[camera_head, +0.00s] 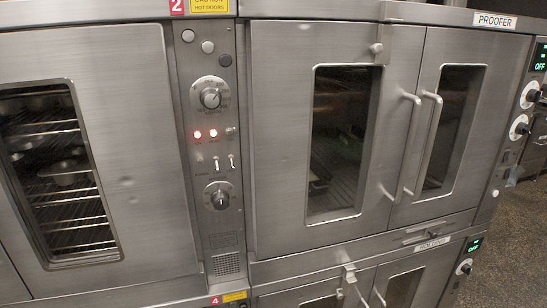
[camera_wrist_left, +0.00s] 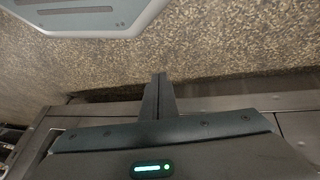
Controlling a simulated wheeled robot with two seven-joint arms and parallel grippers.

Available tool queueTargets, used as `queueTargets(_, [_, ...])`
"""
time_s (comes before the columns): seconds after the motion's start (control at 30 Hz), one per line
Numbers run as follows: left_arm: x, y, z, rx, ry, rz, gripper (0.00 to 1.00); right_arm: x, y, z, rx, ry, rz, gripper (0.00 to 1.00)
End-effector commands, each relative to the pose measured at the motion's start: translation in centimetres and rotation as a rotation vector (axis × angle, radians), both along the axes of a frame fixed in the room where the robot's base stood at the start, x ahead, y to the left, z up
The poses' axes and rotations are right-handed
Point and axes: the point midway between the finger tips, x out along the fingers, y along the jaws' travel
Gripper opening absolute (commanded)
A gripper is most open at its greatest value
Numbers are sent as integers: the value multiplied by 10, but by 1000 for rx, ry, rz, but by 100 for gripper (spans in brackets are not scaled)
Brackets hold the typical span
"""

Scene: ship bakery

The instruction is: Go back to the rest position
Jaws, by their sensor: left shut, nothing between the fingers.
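My left gripper (camera_wrist_left: 158,95) shows in the left wrist view with its fingers together and nothing between them. It points out over the speckled floor (camera_wrist_left: 230,45). Neither gripper shows in the head view, and my right gripper is in no frame.
A holding cabinet (camera_head: 440,262) is below. Free floor (camera_head: 510,240) lies at right. Steel surfaces (camera_wrist_left: 225,104) are close to my left gripper.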

Motion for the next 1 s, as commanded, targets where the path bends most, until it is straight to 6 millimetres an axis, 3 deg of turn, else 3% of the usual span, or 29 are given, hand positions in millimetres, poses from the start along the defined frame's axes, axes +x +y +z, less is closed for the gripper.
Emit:
queueTargets(0.03, [-29, 11, -16, 40, 53, -42, 0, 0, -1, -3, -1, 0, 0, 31])
queueTargets(0.2, [-115, 43, -48, 154, 211, -192, 0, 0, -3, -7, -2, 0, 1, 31])
queueTargets(0.3, [-155, 57, -58, 196, 283, -262, 0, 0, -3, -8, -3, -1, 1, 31])
queueTargets(0.4, [-180, 66, -63, 221, 328, -309, 0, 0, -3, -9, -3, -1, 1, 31])
queueTargets(0.57, [-195, 71, -65, 236, 356, -338, 0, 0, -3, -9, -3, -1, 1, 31])
queueTargets(1.0, [-194, 71, -65, 236, 355, -337, 0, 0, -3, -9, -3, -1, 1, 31])
